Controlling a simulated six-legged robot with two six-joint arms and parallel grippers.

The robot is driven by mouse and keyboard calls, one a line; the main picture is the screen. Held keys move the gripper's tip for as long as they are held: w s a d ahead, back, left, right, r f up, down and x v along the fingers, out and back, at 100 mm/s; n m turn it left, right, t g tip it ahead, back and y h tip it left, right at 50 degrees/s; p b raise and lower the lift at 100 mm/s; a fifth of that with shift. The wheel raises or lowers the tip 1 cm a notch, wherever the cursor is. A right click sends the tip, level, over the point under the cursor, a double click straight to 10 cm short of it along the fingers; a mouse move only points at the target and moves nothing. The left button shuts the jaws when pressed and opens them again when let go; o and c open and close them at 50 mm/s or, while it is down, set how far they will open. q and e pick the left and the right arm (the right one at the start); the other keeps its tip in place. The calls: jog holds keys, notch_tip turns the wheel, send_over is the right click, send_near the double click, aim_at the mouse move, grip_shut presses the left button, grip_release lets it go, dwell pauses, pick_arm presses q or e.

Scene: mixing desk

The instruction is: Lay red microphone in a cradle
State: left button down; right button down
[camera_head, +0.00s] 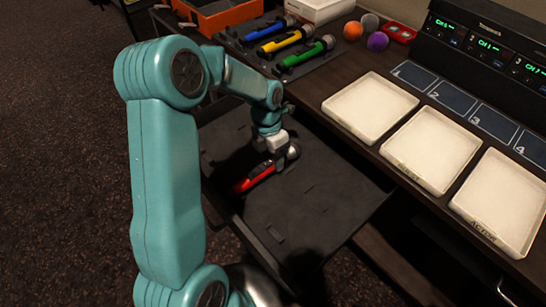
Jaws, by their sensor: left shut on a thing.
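The red microphone (257,177) is low over a dark flat tray or open drawer (325,205) in front of the desk. My left gripper (275,157) is shut on it near its silver head end. I cannot tell whether the microphone touches the dark surface. Blue (268,30), yellow (283,42) and green (304,54) microphones lie side by side in a black cradle rack (328,72) at the back left of the desk. My left arm hides part of the rack's left end. My right gripper is not in view.
White trays (433,149) stand along the right of the desk, with numbered dark pads behind them. Orange, purple and grey foam balls (352,30) sit beyond the rack. An orange box (222,14) is at the back left, and a receiver unit (485,40) at the back right.

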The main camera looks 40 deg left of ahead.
pick_arm(q)
jog(key=shift+c, duration=1.1)
grip_release()
jog(key=shift+r, duration=0.1)
jog(key=shift+r+p, duration=2.75)
jog(key=shift+r, duration=0.65)
